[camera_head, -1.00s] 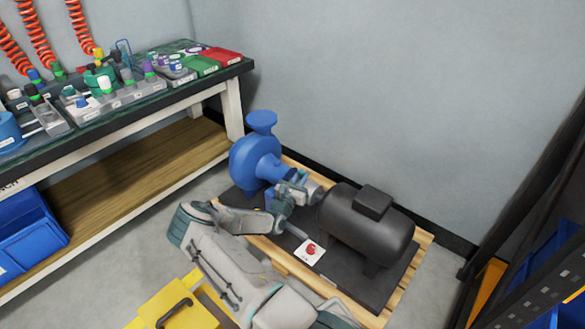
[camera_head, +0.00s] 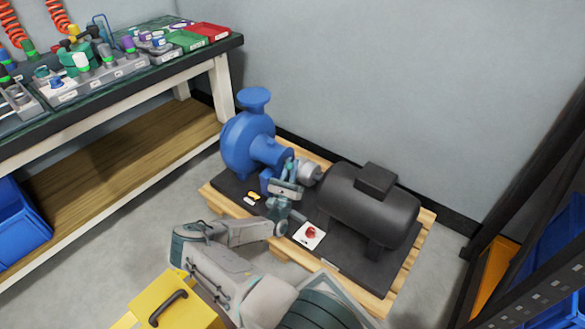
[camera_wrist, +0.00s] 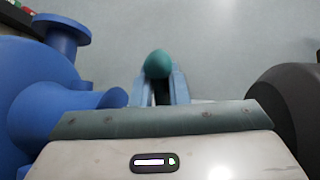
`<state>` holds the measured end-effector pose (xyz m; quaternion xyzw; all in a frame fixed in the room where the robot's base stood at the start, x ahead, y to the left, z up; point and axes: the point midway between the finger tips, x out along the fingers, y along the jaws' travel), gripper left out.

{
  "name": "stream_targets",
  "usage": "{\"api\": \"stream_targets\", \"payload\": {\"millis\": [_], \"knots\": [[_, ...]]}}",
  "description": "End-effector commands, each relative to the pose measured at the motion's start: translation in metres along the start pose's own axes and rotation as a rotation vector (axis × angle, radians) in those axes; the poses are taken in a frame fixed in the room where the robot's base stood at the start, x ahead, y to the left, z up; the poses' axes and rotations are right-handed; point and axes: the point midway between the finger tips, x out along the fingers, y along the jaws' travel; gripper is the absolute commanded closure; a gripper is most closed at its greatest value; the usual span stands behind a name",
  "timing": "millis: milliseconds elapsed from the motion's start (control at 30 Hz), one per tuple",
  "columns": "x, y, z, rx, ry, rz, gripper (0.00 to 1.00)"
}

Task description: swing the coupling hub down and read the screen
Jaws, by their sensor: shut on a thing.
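The silver coupling hub (camera_head: 309,172) sits between the blue pump (camera_head: 250,145) and the dark motor (camera_head: 368,207). My gripper (camera_head: 289,185) is at the coupling, beside the pump's outlet side. In the wrist view my gripper (camera_wrist: 161,92) is shut on a green rounded knob (camera_wrist: 158,64), whose top shows between the fingers. What the knob joins to is hidden, and the hub is partly covered by my gripper in the head view. I cannot make out a readable screen.
The pump and motor stand on a dark base plate (camera_head: 345,250) on a wooden pallet (camera_head: 425,222). A white plate with a red knob (camera_head: 309,235) lies in front of the motor. A workbench (camera_head: 120,95) is at left, a dark rack (camera_head: 525,160) at right.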

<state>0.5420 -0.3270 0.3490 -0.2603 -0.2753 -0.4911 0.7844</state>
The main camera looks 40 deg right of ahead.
Motion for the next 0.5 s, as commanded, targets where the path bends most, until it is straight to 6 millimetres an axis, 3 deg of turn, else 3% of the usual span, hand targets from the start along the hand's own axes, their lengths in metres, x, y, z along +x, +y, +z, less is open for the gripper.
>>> {"api": "stream_targets", "payload": {"millis": [400, 433, 467, 500], "knots": [[0.0020, 0.0004, 0.0034, 0.001, -0.016, -0.001, 1.00], [0.0020, 0.0004, 0.0034, 0.001, -0.016, -0.001, 0.77], [0.0020, 0.0005, 0.0035, 0.001, -0.016, -0.001, 0.69], [0.0019, 0.0005, 0.0033, 0.001, -0.016, -0.001, 0.68]]}}
